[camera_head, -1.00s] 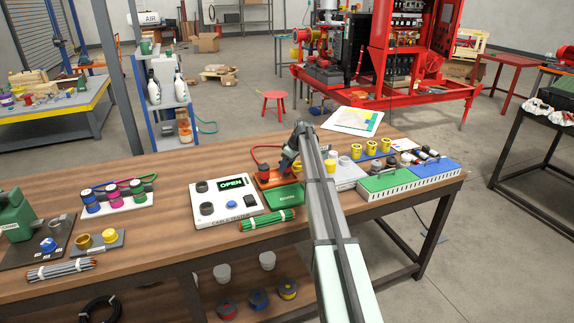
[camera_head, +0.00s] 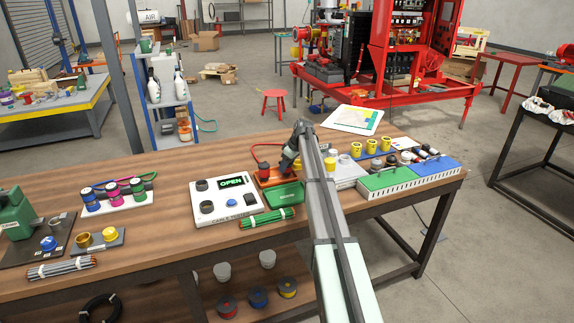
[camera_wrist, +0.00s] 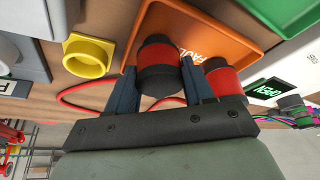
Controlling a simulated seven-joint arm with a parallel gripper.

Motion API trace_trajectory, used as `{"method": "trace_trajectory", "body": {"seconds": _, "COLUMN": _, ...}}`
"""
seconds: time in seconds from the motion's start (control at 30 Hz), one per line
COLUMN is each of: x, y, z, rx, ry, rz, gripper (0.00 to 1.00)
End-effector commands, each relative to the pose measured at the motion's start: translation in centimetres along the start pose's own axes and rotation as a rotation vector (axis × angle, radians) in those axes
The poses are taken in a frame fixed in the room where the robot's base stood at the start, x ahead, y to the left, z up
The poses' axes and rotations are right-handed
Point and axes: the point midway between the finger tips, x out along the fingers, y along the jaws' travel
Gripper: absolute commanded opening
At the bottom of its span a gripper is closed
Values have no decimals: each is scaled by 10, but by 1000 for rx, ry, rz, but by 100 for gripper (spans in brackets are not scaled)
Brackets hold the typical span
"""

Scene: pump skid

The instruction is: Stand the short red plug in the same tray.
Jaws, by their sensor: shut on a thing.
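The orange tray (camera_head: 283,182) lies on the bench, just behind the green tray. It also shows at the top of the wrist view (camera_wrist: 232,28), with part of its lettering visible. My gripper (camera_head: 289,163) is over the tray's right part. In the wrist view my gripper (camera_wrist: 160,84) is shut on a short red plug (camera_wrist: 158,50) with dark ends. I cannot tell whether the held plug touches the tray floor. Another red plug (camera_wrist: 222,75) with a dark end stands at the tray's other end, apart from my fingers; it also shows in the head view (camera_head: 263,169).
A green tray (camera_head: 285,195) lies in front. A white box with an OPEN display (camera_head: 228,203) stands to the left. A grey block (camera_head: 347,172) and yellow cups (camera_head: 371,146) are to the right. A red cable (camera_wrist: 85,106) lies close by in the wrist view.

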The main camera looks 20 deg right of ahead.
Motion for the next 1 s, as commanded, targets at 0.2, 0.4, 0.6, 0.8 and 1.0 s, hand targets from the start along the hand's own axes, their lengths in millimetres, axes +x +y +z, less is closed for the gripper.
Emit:
{"method": "trace_trajectory", "body": {"seconds": 0.2, "x": 0, "y": 0, "z": 0, "rx": 0, "ry": 0, "rz": 0, "gripper": 55}}
{"method": "trace_trajectory", "body": {"seconds": 0.4, "x": 0, "y": 0, "z": 0, "rx": 0, "ry": 0, "rz": 0, "gripper": 74}}
{"method": "trace_trajectory", "body": {"seconds": 0.6, "x": 0, "y": 0, "z": 0, "rx": 0, "ry": 0, "rz": 0, "gripper": 82}}
{"method": "trace_trajectory", "body": {"seconds": 0.8, "x": -3, "y": 0, "z": 0, "rx": 0, "ry": 0, "rz": 1, "gripper": 82}}
{"method": "trace_trajectory", "body": {"seconds": 1.0, "x": -26, "y": 0, "z": 0, "rx": 0, "ry": 1, "rz": 2, "gripper": 82}}
